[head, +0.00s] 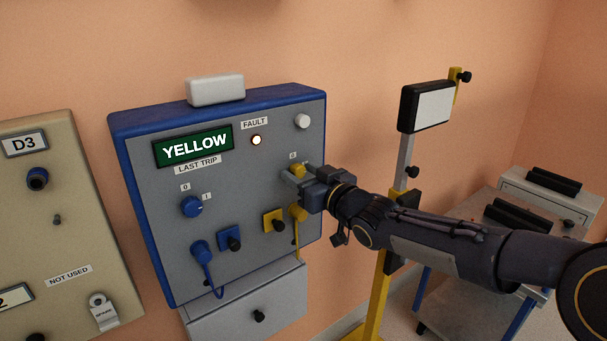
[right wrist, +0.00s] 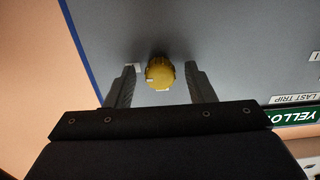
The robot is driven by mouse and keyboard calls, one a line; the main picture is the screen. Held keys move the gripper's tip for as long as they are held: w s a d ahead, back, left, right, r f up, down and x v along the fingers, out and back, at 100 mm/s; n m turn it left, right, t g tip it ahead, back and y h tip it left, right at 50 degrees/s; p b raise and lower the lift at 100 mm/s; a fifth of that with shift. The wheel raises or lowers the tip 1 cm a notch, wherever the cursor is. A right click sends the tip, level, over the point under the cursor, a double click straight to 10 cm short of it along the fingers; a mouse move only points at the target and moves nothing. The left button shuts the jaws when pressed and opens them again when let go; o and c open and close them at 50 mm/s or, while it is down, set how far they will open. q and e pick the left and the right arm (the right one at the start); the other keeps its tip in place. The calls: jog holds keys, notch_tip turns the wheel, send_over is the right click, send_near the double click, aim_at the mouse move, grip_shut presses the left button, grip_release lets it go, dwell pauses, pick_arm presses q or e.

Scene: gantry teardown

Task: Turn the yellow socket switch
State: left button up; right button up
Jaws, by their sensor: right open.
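The yellow switch knob (right wrist: 160,73) sits on the grey face of the blue-edged panel (head: 145,205). In the head view the yellow knob (head: 297,170) is partly hidden by my right gripper (head: 296,177). In the right wrist view my right gripper (right wrist: 160,88) is open, with one finger on each side of the knob and a gap visible on both sides. A blue switch knob (head: 192,207) is on the panel's left side. The display (head: 194,146) reads YELLOW above a LAST TRIP label. My left gripper is not in view.
Below the switches are a blue socket (head: 229,238), a yellow socket (head: 274,220), a blue plug (head: 201,249) and a yellow plug (head: 298,212). A lit fault lamp (head: 256,140) is above. A beige panel (head: 75,220) stands left; a yellow stand (head: 376,300) and cart (head: 470,215) stand right.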

jog(key=c, duration=1)
